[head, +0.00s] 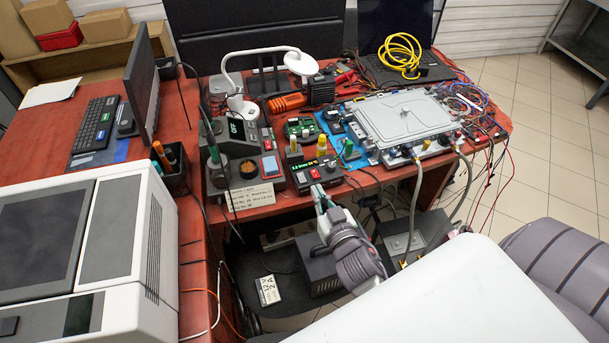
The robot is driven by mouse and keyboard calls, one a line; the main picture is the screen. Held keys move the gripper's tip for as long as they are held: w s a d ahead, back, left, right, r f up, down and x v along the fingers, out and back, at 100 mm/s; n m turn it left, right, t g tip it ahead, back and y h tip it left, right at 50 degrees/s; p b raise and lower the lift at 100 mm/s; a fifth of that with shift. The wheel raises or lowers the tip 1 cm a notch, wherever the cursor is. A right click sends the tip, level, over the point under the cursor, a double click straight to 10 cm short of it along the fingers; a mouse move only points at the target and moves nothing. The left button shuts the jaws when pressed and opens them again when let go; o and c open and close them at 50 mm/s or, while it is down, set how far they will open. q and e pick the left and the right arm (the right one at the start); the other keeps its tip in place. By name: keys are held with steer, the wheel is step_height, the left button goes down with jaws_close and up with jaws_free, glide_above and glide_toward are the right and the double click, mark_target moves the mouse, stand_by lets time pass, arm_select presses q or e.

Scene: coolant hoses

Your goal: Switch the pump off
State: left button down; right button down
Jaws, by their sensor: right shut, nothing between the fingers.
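A small dark unit (318,172) with a lit readout and red and dark buttons stands at the table's front edge. I cannot tell for sure whether it is the pump's control. My right gripper (319,192) is shut and empty, just in front of and below this unit in the picture; contact cannot be told. A grey box (404,243) below the table has hoses (415,195) running down towards it from the flat metal plate (404,117). It may be the pump; no switch on it can be made out. My left gripper is out of view.
A soldering station (237,130) reading OFF stands left of the unit, with a paper label (253,197) below. A dark box (318,262) sits under the table. A white lamp (300,63) rises behind. A large white machine (90,250) fills the left.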

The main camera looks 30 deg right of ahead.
steer(key=p, duration=0.1)
glide_above(304, 181)
steer(key=shift+s+f, duration=0.3)
steer(key=shift+f, duration=0.2)
steer(key=f, duration=0.2)
steer(key=shift+w+f, duration=0.2)
steer(key=shift+f, duration=0.2)
steer(key=shift+f+b, duration=0.3)
steer(key=shift+f, duration=0.4)
